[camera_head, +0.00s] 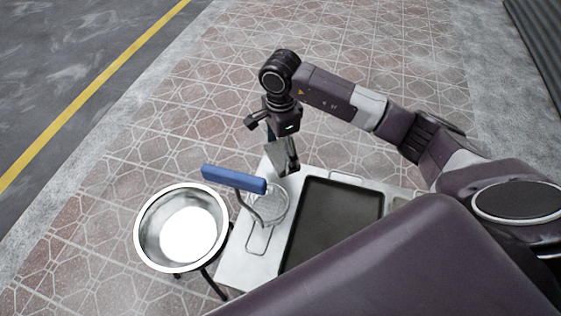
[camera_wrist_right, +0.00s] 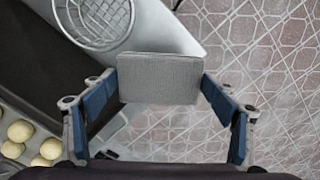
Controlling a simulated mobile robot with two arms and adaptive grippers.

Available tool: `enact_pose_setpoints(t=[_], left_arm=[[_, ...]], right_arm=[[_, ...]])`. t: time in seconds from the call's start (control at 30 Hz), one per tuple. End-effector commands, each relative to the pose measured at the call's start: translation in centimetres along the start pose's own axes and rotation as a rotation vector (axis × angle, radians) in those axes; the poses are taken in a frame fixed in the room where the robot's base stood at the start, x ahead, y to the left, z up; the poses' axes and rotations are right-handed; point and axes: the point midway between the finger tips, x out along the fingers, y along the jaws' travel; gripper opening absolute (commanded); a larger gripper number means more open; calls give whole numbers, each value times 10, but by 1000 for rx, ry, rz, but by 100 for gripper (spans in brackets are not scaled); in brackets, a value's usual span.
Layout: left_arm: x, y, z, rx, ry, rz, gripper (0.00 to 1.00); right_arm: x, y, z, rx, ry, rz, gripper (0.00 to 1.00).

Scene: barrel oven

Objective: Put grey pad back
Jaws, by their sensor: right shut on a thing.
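The grey pad (camera_wrist_right: 160,78) is a flat, rounded rectangle with a woven-looking face. It sits between the blue-padded fingers of my right gripper (camera_wrist_right: 161,84), which is shut on it by its two side edges. In the head view the right gripper (camera_head: 283,150) points down with the pad (camera_head: 277,158) at its fingers, above the far edge of the metal table (camera_head: 232,262). The exact gap between pad and table cannot be told. My left gripper is not in view.
A blue-handled tool (camera_head: 234,179) and a round wire mesh (camera_head: 268,205) are at the table's left part. A dark tray (camera_head: 335,225) lies beside them. A metal bowl (camera_head: 146,228) stands left of the table. Several pale dough balls (camera_wrist_right: 20,131) show in the wrist view.

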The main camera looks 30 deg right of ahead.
Motion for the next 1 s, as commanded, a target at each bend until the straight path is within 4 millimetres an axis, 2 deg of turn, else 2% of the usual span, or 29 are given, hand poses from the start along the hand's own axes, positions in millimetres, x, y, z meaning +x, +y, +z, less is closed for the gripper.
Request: enact_pose_setpoints(t=[0.1,0.2,0.33,0.57,0.93,0.97,1.0], left_arm=[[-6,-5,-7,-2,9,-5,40],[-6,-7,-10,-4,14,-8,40],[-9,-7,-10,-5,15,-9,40],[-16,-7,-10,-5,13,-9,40],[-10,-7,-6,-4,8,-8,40],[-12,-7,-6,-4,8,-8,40],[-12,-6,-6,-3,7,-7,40]], right_arm=[[17,1,1,-1,-1,2,56],[24,0,0,-1,-1,0,56],[33,1,0,0,0,3,56],[65,0,0,0,0,2,56],[72,0,0,-2,0,-1,56],[71,0,0,-2,0,-1,81],[70,0,0,-2,0,-1,86]])
